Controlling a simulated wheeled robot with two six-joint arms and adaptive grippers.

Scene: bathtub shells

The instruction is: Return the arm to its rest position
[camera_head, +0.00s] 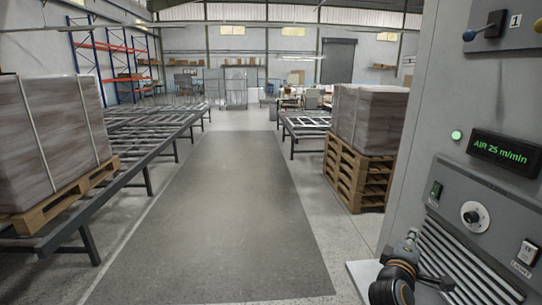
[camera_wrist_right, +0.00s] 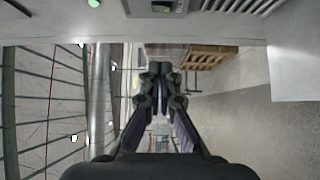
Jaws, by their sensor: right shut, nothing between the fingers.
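My right arm (camera_head: 392,287) shows at the lower right of the head view, dark with an orange ring, close in front of the grey control panel. My right gripper (camera_head: 440,284) is small and dark there, in front of the panel's louvred lower part. In the right wrist view the gripper's two black fingers (camera_wrist_right: 160,72) are together at the tips, shut and empty. No object is touched by the fingertips that I can see. My left arm and gripper are not in view.
The grey panel (camera_head: 420,130) fills the right side, with a lit display (camera_head: 504,152), green lamp (camera_head: 456,135), knob (camera_head: 475,215) and lever (camera_head: 485,26). Roller conveyors (camera_head: 150,135) and palletised loads (camera_head: 55,135) stand on the left. The dark floor lane (camera_head: 215,225) is clear.

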